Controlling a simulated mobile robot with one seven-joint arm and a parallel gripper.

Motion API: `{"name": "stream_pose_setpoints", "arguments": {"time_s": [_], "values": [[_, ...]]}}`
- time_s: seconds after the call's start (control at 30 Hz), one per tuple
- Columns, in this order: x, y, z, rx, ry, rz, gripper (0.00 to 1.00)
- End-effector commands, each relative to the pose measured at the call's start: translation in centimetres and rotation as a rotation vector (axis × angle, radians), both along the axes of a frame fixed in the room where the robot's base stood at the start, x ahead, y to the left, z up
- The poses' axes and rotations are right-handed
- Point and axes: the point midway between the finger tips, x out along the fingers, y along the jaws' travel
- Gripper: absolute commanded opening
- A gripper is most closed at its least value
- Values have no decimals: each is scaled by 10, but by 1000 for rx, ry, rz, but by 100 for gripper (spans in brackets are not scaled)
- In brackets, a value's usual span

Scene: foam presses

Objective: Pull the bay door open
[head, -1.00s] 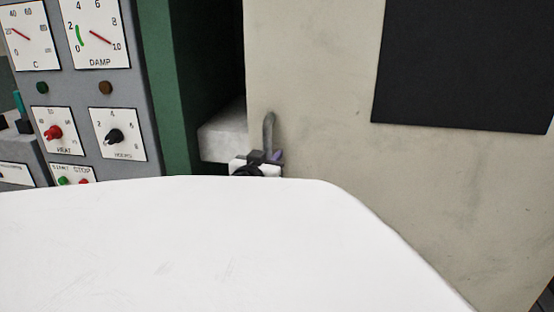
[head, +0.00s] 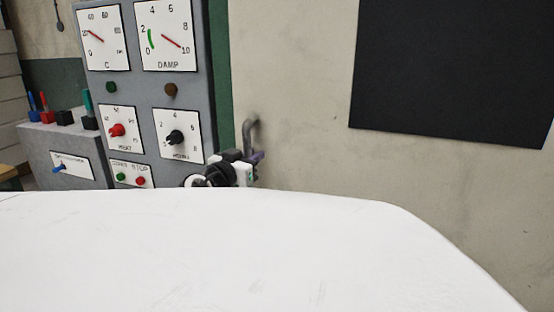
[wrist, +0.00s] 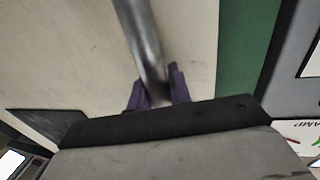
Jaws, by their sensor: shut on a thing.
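The bay door is a large beige panel (head: 310,165) filling the middle and right of the head view. A grey bar handle (head: 252,134) stands near its left edge. My gripper (head: 254,160), with purple fingers, is at the handle's lower part. In the wrist view, the door (wrist: 65,60) lies behind the metal handle (wrist: 140,35), which runs down between the two fingers of my gripper (wrist: 157,85). The fingers are shut on it. A green frame strip (head: 226,110) borders the door's left edge; no dark opening shows between them from here.
A grey control panel (head: 148,88) with dials, knobs and start/stop buttons stands close left of the gripper. A grey box (head: 70,145) with coloured levers is farther left. A black rectangle (head: 445,75) is on the door.

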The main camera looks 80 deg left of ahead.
Motion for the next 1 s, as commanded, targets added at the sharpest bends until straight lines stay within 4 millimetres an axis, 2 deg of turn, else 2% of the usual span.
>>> {"name": "stream_pose_setpoints", "arguments": {"time_s": [0.43, 0.47, 0.5, 0.53, 0.83, 1.0], "values": [[-3, 2, 2, 4, 1, -1, 0], [-3, 2, 2, 4, 1, -1, 22], [-3, 2, 2, 3, 1, -1, 28], [-3, 2, 2, 3, 1, -1, 29], [-5, 0, 0, 2, 1, 0, 29], [-17, -17, -2, 5, 2, 3, 29]]}}
